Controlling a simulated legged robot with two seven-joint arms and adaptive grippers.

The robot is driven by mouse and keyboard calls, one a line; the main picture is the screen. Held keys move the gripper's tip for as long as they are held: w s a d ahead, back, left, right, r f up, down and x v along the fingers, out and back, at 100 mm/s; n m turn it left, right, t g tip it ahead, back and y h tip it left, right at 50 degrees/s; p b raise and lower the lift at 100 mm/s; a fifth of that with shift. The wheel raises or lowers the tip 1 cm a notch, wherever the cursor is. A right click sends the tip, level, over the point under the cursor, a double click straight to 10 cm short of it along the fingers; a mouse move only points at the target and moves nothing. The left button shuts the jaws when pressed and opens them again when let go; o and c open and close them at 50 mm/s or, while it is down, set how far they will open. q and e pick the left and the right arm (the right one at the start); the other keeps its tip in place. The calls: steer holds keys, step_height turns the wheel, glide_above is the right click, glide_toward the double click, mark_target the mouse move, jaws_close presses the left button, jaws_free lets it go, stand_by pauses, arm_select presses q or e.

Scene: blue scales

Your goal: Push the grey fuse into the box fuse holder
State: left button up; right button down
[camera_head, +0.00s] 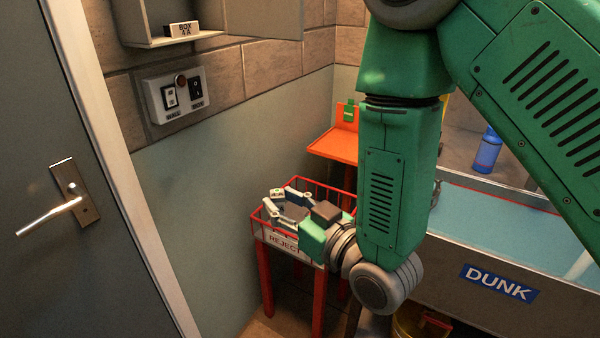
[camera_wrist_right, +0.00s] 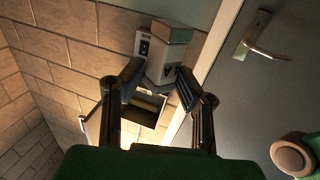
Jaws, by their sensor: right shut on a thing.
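My right gripper (camera_head: 283,207) is low in the head view, over the red wire REJECT basket. In the right wrist view its two dark fingers (camera_wrist_right: 161,80) are shut on the grey fuse (camera_wrist_right: 168,60), a pale block with a dark mark on its near face. In the head view the fuse is small and partly hidden by the fingers. My left gripper is out of view.
A switch panel (camera_head: 176,94) is on the wall below the box. A door with a lever handle (camera_head: 58,212) is at the left. The REJECT basket (camera_head: 272,236) stands on red legs. An orange shelf (camera_head: 333,144) and the DUNK tank (camera_head: 500,284) are to the right.

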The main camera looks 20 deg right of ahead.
steer(key=s+a+f+n+g+y, duration=0.2)
steer(key=s+a+n+g+y, duration=0.1)
steer(key=s+a+y, duration=0.2)
steer(key=shift+s+a+f+n, duration=0.15)
steer(key=shift+a+f+n, duration=0.2)
steer(key=shift+a, duration=0.9)
steer(key=w+a+f+n+g+y, duration=0.4)
steer(key=a+f+g, duration=0.1)
steer(key=shift+w+f+n+g+y, duration=0.2)
steer(key=shift+n+g+y, duration=0.1)
steer(key=shift+n, duration=0.05)
step_height(320, 180, up, 11)
steer(key=w+a+m+t+h, duration=0.2)
steer(key=m+t+h, duration=0.7)
steer(key=h, duration=0.7)
steer(key=m, duration=0.3)
steer(key=shift+a+m+t, duration=0.3)
steer(key=shift+a+t, duration=0.1)
steer(key=shift+w, duration=0.1)
